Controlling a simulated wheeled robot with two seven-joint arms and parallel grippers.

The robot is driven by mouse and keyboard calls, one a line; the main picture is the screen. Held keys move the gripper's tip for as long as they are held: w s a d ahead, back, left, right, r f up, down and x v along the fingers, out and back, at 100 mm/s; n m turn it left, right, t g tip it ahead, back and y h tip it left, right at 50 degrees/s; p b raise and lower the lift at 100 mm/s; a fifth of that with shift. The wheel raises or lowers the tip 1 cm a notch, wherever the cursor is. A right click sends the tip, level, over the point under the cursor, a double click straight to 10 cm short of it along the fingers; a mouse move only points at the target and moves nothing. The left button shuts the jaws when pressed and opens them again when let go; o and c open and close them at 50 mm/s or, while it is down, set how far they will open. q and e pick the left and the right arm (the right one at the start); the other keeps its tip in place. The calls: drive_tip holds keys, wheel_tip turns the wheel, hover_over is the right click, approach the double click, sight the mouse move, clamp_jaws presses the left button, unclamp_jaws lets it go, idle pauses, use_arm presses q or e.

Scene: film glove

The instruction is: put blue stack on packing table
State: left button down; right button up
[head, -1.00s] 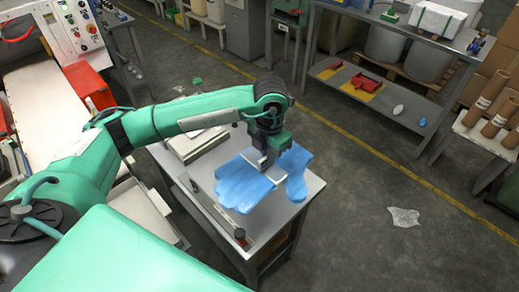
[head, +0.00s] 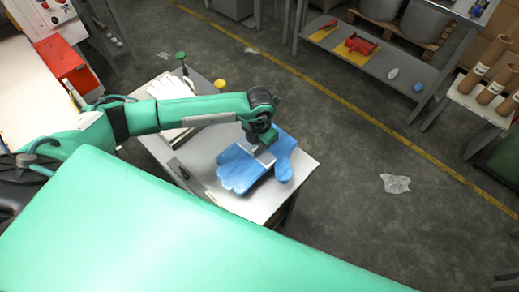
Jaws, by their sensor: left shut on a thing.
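The blue stack (head: 236,174) is a flat pile of blue film gloves with splayed fingers. It is over the right part of a grey metal table (head: 258,207) in the head view. My left gripper (head: 262,152) comes down over the stack and is shut on its upper middle edge, hiding part of it. I cannot tell whether the stack rests on the tabletop or hangs just above it. My right gripper is out of view.
White gloves (head: 170,88) lie at the table's far left, near a green knob (head: 181,56) and a yellow knob (head: 219,84). A shelf bench (head: 385,75) and brown tubes (head: 492,55) stand at the back right. The floor right of the table is clear except a crumpled sheet (head: 396,183).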

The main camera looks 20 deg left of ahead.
sight(260, 154)
use_arm(q)
drive_tip(key=shift+f, duration=0.8)
wheel_tip(260, 154, down, 4)
drive_tip(key=shift+r+p, duration=0.1)
drive_tip(key=shift+p, duration=0.45)
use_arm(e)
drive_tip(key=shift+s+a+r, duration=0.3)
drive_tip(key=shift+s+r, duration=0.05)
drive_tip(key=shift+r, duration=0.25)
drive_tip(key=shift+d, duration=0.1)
use_arm(q)
drive_tip(key=shift+f, duration=0.2)
drive_tip(key=c, duration=1.6)
unclamp_jaws()
drive_tip(key=shift+o, duration=0.2)
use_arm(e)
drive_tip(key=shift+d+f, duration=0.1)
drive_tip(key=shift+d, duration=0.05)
use_arm(q)
drive_tip(key=shift+r, duration=0.1)
